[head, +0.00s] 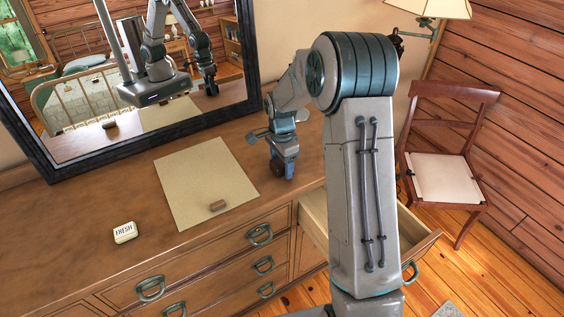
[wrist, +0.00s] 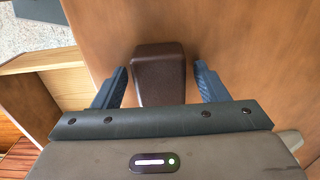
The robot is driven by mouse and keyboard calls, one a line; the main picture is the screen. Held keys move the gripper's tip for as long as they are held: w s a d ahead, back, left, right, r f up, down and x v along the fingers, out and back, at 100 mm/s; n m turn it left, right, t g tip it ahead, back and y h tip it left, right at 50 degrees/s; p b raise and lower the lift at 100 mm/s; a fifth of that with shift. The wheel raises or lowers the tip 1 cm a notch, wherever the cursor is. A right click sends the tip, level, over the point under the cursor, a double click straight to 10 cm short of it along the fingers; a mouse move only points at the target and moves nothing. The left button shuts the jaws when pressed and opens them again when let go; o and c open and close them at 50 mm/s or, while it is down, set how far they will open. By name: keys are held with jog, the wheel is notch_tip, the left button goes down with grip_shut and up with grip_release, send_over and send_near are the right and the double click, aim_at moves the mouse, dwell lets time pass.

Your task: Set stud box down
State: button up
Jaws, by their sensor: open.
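A dark brown box with rounded edges (wrist: 160,74), which looks like the stud box, rests on the wooden dresser top. In the wrist view it sits between the two blue fingers of my gripper (wrist: 162,85). The fingers are open, with a narrow gap on each side of the box. In the head view my gripper (head: 284,168) points down at the dresser top, just right of the beige mat. There, only a small dark part of the box (head: 276,167) shows beside the fingers.
A framed mirror (head: 130,150) leans behind. An open drawer (head: 314,215) juts out below my gripper's right. A chair (head: 445,175) stands farther right.

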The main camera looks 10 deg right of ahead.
notch_tip(320, 180, up, 12)
jog(key=b, duration=0.2)
jog(key=s+r+n+t, duration=0.1)
jog(key=s+r+n, duration=0.2)
jog(key=s, duration=0.4)
jog(key=s+r+n+t, duration=0.1)
jog(key=s+r+n, duration=0.3)
jog(key=s, duration=0.2)
jog(key=s+f+n+t, duration=0.1)
jog(key=s+n, duration=0.6)
jog(key=s, duration=0.8)
jog(key=shift+d+f+t, duration=0.2)
jog(key=shift+f+t, duration=0.1)
jog(key=shift+f, duration=0.4)
